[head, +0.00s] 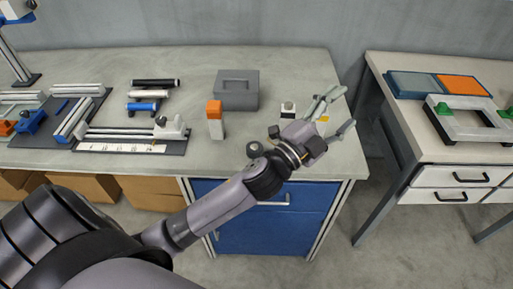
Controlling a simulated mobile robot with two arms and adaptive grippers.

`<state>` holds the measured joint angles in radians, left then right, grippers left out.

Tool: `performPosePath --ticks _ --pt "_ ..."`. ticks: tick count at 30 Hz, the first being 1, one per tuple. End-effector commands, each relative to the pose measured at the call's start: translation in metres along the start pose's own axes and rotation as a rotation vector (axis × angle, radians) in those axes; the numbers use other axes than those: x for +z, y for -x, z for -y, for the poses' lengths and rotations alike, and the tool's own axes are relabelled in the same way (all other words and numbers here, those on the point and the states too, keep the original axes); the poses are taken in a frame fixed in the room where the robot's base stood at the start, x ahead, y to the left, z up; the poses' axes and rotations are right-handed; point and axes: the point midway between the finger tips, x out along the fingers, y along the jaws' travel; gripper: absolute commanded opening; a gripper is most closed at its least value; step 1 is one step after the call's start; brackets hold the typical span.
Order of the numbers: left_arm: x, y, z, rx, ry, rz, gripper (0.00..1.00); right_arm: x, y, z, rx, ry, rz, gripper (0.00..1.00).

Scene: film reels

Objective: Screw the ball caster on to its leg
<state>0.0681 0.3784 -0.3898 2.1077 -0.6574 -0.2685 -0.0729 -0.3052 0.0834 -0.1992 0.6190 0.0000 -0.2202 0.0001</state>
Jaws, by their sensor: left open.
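My left gripper (342,107) is open, its fingers spread over the right end of the grey workbench, and I see nothing between them. A small white block with a black top (288,109) stands on the bench just left of the gripper. A small dark round piece (254,149) shows beside my left wrist near the bench's front edge. I cannot tell which piece is the ball caster or which is its leg. My left forearm and hand hide part of the bench's front right. My right gripper is not in view.
A grey box (237,90) and an orange-topped white block (215,120) stand left of the hand. Rods (155,83) and a railed fixture (130,134) lie farther left. A gap separates the workbench (200,165) from a second table (425,145) at right.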

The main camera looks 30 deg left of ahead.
Motion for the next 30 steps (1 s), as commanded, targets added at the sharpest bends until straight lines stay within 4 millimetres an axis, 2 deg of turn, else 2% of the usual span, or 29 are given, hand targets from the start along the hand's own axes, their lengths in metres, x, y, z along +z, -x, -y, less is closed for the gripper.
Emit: performPosePath --ticks 1,4,6,9,12,15,17,19,23,26,30 --pt "-0.020 -0.011 0.008 -0.018 -0.080 -0.103 0.64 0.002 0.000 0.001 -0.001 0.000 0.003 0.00" --pt "-0.061 -0.021 0.013 -0.038 -0.242 -0.313 0.64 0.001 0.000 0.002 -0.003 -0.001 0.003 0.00" --pt "-0.086 -0.024 0.011 -0.039 -0.360 -0.457 0.64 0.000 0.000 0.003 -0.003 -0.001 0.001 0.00" --pt "-0.114 -0.021 0.001 -0.022 -0.532 -0.656 0.64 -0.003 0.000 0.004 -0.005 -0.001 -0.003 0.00" --pt "-0.130 -0.014 -0.015 0.020 -0.705 -0.845 0.64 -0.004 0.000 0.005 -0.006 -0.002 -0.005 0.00" --pt "-0.131 -0.004 -0.035 0.091 -0.880 -1.023 0.64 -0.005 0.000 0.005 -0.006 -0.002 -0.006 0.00" --pt "-0.124 0.003 -0.046 0.146 -0.983 -1.121 0.64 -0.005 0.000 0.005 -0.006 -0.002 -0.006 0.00" --pt "-0.110 0.010 -0.057 0.227 -1.100 -1.228 0.64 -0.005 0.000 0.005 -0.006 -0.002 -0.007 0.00" --pt "-0.065 0.023 -0.069 0.422 -1.303 -1.398 0.64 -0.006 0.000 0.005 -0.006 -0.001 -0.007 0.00" --pt "-0.020 0.032 -0.064 0.610 -1.441 -1.499 0.64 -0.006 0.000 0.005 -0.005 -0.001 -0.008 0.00" --pt "0.049 0.046 -0.036 0.926 -1.584 -1.586 0.64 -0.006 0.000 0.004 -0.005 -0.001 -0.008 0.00"
